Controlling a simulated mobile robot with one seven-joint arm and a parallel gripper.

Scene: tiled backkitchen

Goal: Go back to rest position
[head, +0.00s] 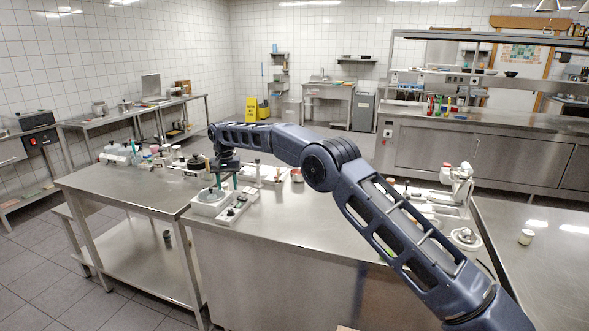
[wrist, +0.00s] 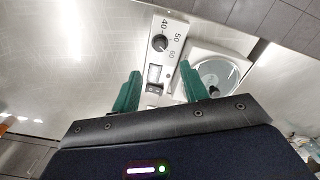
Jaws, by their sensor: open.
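My arm reaches across the steel counter (head: 290,222) to the left. My gripper (head: 224,181) points down above a white appliance (head: 207,207) on that counter. In the wrist view its two green fingers stand apart with nothing held between them, so my gripper (wrist: 162,88) is open. Beyond the fingers lies a white control panel with a black dial (wrist: 159,43) and the numbers 40, 50 and 60. Beside it is a round clear bowl or lid (wrist: 216,75) in a white housing. I cannot tell whether the fingers touch anything.
Small jars and utensils stand behind my gripper, with a white device (head: 115,155) on the left table. A white and red machine (head: 457,182) stands right of my arm. Free counter shows before my forearm.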

